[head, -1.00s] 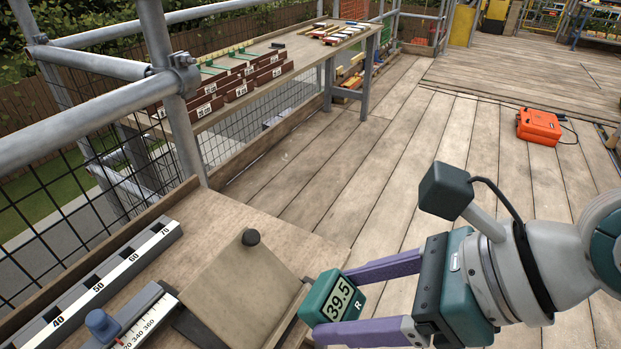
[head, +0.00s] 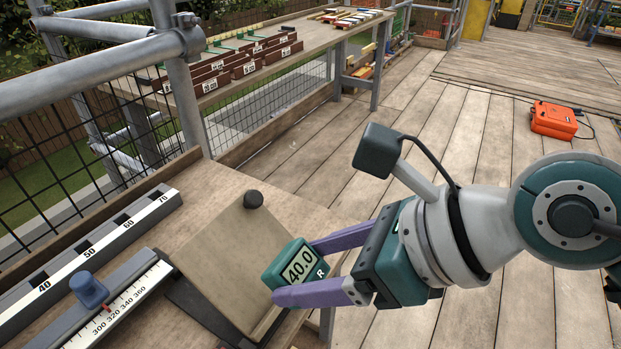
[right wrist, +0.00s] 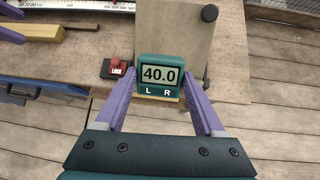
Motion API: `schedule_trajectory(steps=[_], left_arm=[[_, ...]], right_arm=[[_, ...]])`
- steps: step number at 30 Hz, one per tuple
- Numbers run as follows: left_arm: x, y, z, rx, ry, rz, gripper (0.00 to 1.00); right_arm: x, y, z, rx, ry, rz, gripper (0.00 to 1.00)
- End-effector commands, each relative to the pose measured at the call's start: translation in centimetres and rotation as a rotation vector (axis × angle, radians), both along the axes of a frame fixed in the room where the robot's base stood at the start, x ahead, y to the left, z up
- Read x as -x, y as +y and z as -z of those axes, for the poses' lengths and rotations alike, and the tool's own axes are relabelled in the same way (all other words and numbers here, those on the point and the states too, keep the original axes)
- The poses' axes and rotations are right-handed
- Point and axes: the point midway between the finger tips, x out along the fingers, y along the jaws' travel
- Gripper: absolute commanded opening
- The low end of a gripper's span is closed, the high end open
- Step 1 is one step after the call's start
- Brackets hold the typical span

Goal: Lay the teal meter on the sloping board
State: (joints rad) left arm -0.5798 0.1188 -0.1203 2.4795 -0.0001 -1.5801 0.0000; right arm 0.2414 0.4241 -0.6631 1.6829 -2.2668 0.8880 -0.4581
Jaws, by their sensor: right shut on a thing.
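The teal meter (head: 296,267) has a display reading 40.0 and an R mark in the head view. It also shows in the right wrist view (right wrist: 159,82), with L and R marks. My right gripper (head: 290,268) is shut on it, one purple finger on each side. The sloping board (head: 228,254) is a plain wooden panel with a dark round knob (head: 254,199) at its top corner. The meter is at the board's lower right part in the head view; I cannot tell whether it touches the board.
On the bench (head: 212,180) lie a long scale (head: 95,247) and a ruled slide with a blue knob (head: 89,289). A red lock piece (right wrist: 117,66) sits beside the board. An orange case (head: 554,119) lies on the open deck. Scaffold tubes stand at the left.

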Motion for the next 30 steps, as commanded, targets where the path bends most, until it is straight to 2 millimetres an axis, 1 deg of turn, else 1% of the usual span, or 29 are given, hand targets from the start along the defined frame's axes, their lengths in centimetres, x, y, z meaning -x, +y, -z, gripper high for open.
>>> schedule_trajectory(steps=[1,18,24,30], left_arm=[[0.0,0.0,0.7,-0.002,0.000,0.002,0.50],[0.0,0.1,4.9,-0.005,0.000,0.004,0.50],[0.0,0.1,5.9,-0.004,0.000,0.002,0.50],[0.0,0.0,6.4,0.001,0.000,-0.001,0.50]], right_arm=[[-0.2,0.3,0.6,-0.003,-0.002,0.000,0.26],[-2.0,2.7,3.7,-0.001,-0.008,0.004,0.26],[-2.4,3.4,4.7,-0.002,-0.007,0.004,0.26],[-2.7,3.7,5.1,-0.002,-0.008,0.005,0.26]])
